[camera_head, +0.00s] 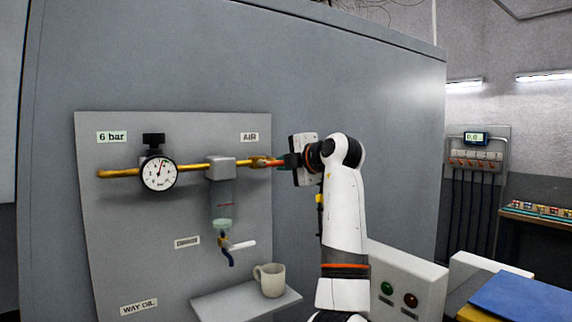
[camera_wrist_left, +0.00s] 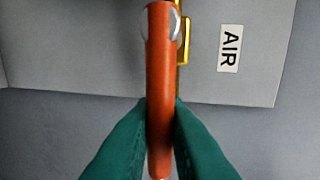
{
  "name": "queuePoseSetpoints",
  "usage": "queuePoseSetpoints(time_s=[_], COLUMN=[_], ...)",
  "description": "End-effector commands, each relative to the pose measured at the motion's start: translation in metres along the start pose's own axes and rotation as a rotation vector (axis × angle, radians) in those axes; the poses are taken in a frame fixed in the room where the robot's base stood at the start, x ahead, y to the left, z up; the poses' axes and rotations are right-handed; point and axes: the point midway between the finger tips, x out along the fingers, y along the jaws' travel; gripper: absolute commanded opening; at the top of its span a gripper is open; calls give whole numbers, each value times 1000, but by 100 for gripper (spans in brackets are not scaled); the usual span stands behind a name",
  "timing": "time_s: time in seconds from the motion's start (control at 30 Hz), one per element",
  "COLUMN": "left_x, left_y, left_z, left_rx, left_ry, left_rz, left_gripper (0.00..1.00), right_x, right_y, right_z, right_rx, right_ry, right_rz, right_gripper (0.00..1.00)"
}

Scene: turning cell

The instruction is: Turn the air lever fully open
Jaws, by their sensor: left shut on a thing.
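The air lever is an orange-red handle (camera_head: 275,162) at the right end of the yellow pipe, below the AIR label (camera_head: 249,137). It lies roughly in line with the pipe. My left gripper (camera_head: 283,161) is at its outer end in the head view. In the left wrist view, the lever (camera_wrist_left: 160,60) runs up the middle, and the green fingers of my left gripper (camera_wrist_left: 160,112) are shut on its lower part, one on each side. Brass valve parts (camera_wrist_left: 184,45) show behind the lever. My right gripper is not in view.
A pressure gauge (camera_head: 158,173) and a filter bowl (camera_head: 222,200) sit on the pipe to the left. A drain tap with a white handle (camera_head: 240,245) is below. A mug (camera_head: 271,280) stands on a small shelf (camera_head: 225,303). A button box (camera_head: 405,285) is at lower right.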

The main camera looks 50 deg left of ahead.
Motion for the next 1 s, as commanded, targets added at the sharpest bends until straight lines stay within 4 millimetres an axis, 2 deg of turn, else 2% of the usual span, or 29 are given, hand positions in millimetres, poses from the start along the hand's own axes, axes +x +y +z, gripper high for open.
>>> queuePoseSetpoints(time_s=[0.1,0.13,0.23,0.5,0.63,0.77,1.0], left_x=[0,0,0,-1,-11,-34,-85], left_y=[0,0,0,0,1,3,2], left_z=[0,0,0,0,-1,-1,-1], left_rx=[-3,-3,-2,0,0,-2,-2], left_ry=[1,1,1,1,2,5,5], left_rz=[1,1,1,0,0,0,-1], left_gripper=[0,18,33,33,33,33,33], right_x=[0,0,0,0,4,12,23], right_y=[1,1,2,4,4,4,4], right_z=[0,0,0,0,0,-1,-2], right_rx=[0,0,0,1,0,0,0], right_ry=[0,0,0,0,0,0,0], right_rz=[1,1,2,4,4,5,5], right_gripper=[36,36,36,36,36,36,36])
